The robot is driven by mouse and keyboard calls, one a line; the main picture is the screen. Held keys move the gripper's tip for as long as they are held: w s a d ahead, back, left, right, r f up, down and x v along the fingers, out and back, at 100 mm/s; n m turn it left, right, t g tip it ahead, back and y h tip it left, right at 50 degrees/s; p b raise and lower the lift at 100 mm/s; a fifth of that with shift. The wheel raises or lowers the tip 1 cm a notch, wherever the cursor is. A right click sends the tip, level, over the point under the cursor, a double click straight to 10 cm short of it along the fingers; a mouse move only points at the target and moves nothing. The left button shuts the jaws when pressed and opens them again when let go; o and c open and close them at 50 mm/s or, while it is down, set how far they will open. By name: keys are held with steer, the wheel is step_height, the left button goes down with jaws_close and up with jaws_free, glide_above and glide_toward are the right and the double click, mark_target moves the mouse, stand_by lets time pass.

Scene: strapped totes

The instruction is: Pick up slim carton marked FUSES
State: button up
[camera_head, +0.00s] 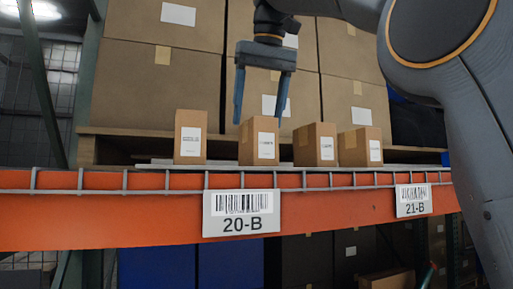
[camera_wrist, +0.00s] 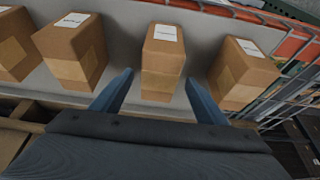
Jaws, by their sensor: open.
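Several small brown cartons with white labels stand in a row on the shelf; the print is too small to read, so I cannot tell which is marked FUSES. In the head view, they are a leftmost carton (camera_head: 191,120), a second carton (camera_head: 245,143), a third carton (camera_head: 304,147) and a rightmost carton (camera_head: 349,148). My gripper (camera_head: 260,117) is open and points down above the second carton. In the wrist view, my gripper (camera_wrist: 159,80) shows its fingers on either side of a middle carton (camera_wrist: 163,62), with nothing gripped.
Large stacked boxes (camera_head: 160,85) stand close behind the row. An orange beam (camera_head: 150,232) with a wire rail runs along the front, carrying tags 20-B (camera_head: 241,213) and 21-B (camera_head: 413,200). In the wrist view, neighbouring cartons stand left (camera_wrist: 75,55) and right (camera_wrist: 243,75), with narrow gaps.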

mark_target(257, 134)
steer(key=shift+s+x, duration=0.15)
steer(key=shift+x, duration=1.05)
steer(key=shift+s+x, duration=0.1)
steer(key=shift+x, duration=1.1)
steer(key=shift+d+f, duration=0.1)
steer(key=shift+f, duration=0.3)
steer(key=c, duration=1.3)
steer(key=shift+c, duration=0.3)
steer(key=shift+r, duration=0.1)
